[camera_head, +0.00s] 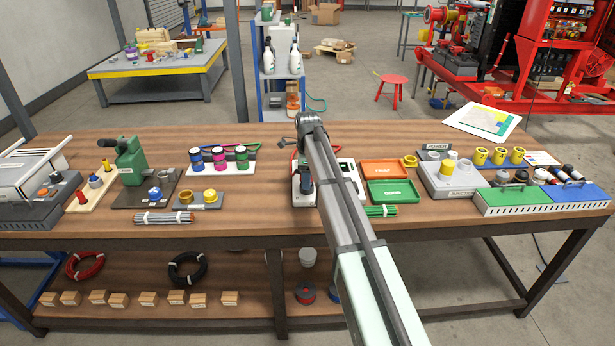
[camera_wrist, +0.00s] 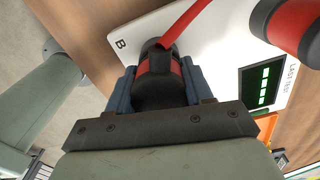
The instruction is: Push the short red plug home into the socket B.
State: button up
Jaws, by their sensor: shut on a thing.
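The red plug (camera_wrist: 158,95), black with a red band, sits between the blue fingers of my gripper (camera_wrist: 161,78) in the wrist view. The gripper is shut on it. A red lead runs from the plug toward the top of the picture. The plug is over the white tester panel (camera_wrist: 215,45), beside the printed letter B (camera_wrist: 121,44). The plug and gripper hide socket B, so I cannot tell how deep the plug sits. In the head view the tester (camera_head: 346,168) is partly behind my arm, and the plug is not clearly visible.
A second red and black plug (camera_wrist: 292,28) stands on the panel at right, near a dark display (camera_wrist: 264,88) with green bars.

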jog(key=shift+f, duration=0.2)
jog(key=o, duration=1.1)
jog(key=shift+s, duration=0.1)
jog(key=shift+o, duration=0.7)
jog(key=shift+s+f, duration=0.15)
notch_tip(320, 180, up, 14)
jog(key=shift+w, duration=0.3)
